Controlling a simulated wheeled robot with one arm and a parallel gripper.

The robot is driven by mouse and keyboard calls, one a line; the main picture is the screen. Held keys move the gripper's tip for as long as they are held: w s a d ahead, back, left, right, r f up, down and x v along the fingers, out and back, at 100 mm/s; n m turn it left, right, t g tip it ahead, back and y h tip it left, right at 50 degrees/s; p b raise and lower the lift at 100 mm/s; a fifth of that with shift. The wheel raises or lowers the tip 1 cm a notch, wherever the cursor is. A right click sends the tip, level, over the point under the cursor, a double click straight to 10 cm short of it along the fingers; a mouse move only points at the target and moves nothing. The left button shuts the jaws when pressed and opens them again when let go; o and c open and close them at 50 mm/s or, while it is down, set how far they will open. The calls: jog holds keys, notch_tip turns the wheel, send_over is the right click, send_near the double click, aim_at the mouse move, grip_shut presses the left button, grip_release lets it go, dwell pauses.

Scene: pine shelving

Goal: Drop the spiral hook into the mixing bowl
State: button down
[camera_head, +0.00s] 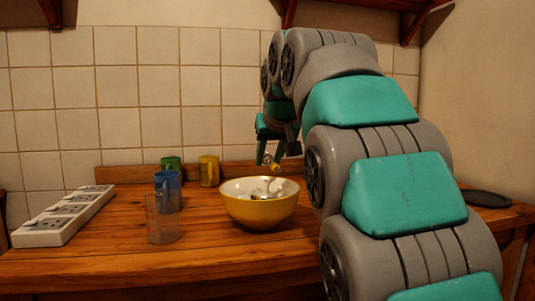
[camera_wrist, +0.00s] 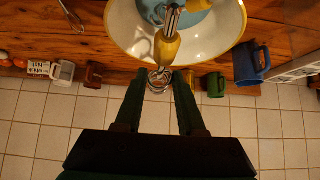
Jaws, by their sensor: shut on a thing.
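The mixing bowl (camera_head: 258,213), yellow outside and white inside, stands on the wooden counter; it also fills the top middle of the wrist view (camera_wrist: 125,32). My gripper (camera_head: 268,157) is above the bowl, towards its back rim. In the wrist view my gripper (camera_wrist: 160,80) is shut on what looks like the spiral hook (camera_wrist: 168,48), a metal piece with a yellow section. The hook points into the bowl in that view. Some metal and a blue-grey patch (camera_wrist: 195,18) show inside the bowl; what they are is unclear.
A clear cup (camera_head: 163,222), blue mug (camera_head: 168,184), green mug (camera_head: 171,163) and yellow mug (camera_head: 209,171) stand left of the bowl. A white socket strip (camera_head: 65,218) lies further left. A dark disc (camera_head: 485,198) lies right of my arm. The tiled wall (camera_head: 140,80) is close behind.

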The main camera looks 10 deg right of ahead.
aim_at(276, 164)
jog(key=shift+f+b, duration=0.7)
jog(key=shift+f, duration=2.1)
jog(key=shift+c, duration=2.2)
grip_release()
jog(key=shift+s+r, duration=0.15)
jog(key=v, duration=0.7)
jog(key=shift+s+r+b, duration=0.2)
jog(key=shift+r+b, duration=0.05)
jog(key=shift+b, duration=0.05)
jog(key=shift+s, duration=0.15)
